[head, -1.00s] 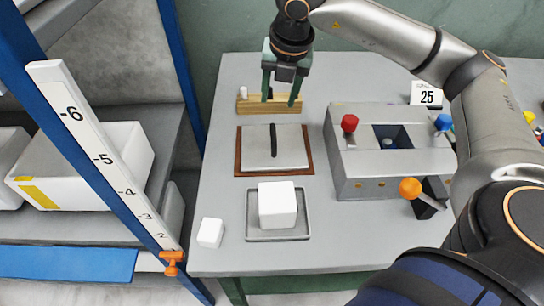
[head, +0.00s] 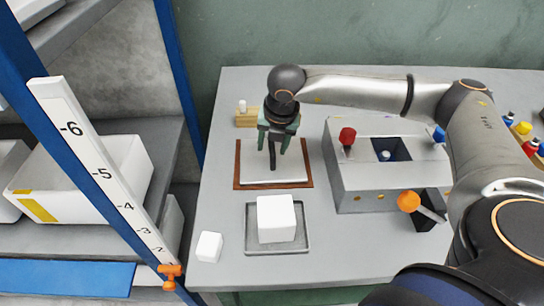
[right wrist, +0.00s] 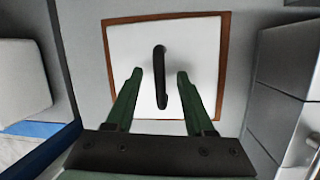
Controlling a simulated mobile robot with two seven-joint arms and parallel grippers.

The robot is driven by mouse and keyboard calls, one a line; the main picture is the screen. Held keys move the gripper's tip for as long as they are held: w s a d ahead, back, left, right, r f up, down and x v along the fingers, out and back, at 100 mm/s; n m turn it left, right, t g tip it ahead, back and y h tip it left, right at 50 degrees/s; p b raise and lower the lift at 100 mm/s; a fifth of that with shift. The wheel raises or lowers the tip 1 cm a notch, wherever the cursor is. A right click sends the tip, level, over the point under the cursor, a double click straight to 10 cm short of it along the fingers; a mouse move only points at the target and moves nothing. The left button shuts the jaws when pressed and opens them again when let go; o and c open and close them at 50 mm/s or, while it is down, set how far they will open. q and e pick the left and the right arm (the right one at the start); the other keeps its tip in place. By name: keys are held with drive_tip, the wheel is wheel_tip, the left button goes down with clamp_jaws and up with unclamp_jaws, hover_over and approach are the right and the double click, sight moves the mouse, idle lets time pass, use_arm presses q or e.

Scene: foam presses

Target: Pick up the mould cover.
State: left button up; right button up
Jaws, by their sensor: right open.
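The mould cover (head: 262,175) is a flat pale plate with a dark upright bar handle (head: 272,158), lying on a brown-edged board (head: 238,168) on the grey table. In the right wrist view the cover (right wrist: 205,45) fills the middle, with its black handle (right wrist: 160,72) running lengthwise. My right gripper (head: 272,150) is above the cover, pointing down. In the right wrist view its two green fingers (right wrist: 155,80) are open, one on each side of the handle, with a gap to each side. My left gripper is not in view.
A white block (head: 276,218) sits on a grey tray (head: 250,245) in front of the cover, with a smaller white block (head: 209,246) beside it. A grey press box (head: 365,182) with red, blue and orange knobs stands to the right. A wooden block (head: 246,117) is behind.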

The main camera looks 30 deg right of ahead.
drive_tip(key=shift+w+f, duration=0.15)
drive_tip(key=shift+f, duration=0.35)
clamp_jaws()
drive_tip(key=shift+r, duration=0.1)
idle(1.0)
